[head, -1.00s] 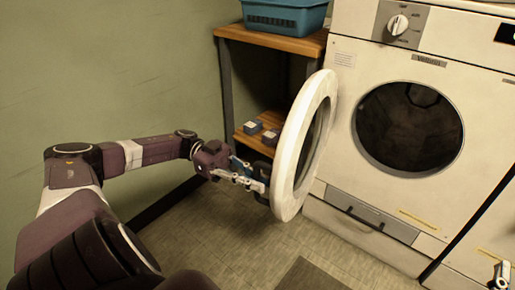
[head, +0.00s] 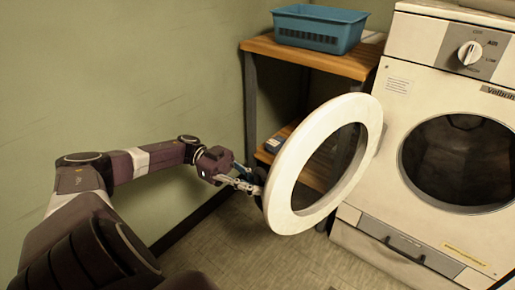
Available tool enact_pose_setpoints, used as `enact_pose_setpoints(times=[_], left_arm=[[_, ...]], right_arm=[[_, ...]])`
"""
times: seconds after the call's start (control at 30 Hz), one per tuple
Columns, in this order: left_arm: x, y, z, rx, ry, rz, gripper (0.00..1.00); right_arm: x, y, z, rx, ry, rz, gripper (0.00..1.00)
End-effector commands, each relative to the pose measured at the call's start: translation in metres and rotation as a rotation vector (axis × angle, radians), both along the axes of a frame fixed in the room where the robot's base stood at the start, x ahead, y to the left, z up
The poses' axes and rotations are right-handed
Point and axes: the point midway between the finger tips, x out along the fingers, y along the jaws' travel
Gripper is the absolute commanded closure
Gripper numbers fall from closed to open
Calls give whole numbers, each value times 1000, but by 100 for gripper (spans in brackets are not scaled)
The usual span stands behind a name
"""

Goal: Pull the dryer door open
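The dryer (head: 390,170) stands at the right in the head view, its round dark drum opening (head: 455,165) uncovered. The round white door (head: 283,190) is swung wide open to the left, with its ring and see-through middle facing me. My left gripper (head: 254,186) is at the door's left edge, on the side away from the hinge. Its fingers meet a dark part at the rim, partly hidden by the door. I cannot tell whether they are closed on it. My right gripper is out of view.
A green wall (head: 110,80) is close on the left. Tiled floor (head: 270,262) lies clear below.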

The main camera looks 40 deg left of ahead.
Motion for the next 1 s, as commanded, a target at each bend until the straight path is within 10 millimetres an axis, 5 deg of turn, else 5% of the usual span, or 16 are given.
enact_pose_setpoints(times=[0.37, 0.4, 0.53, 1.0], left_arm=[[-1, 0, -2, 5, 7, -3, 100], [-1, 0, -2, 5, 7, -3, 86], [-1, 0, -2, 4, 5, -3, 72], [-2, 14, -1, 3, 1, 2, 71]], right_arm=[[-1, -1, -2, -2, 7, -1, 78], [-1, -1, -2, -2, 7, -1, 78], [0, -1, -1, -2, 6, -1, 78], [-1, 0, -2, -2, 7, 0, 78]])
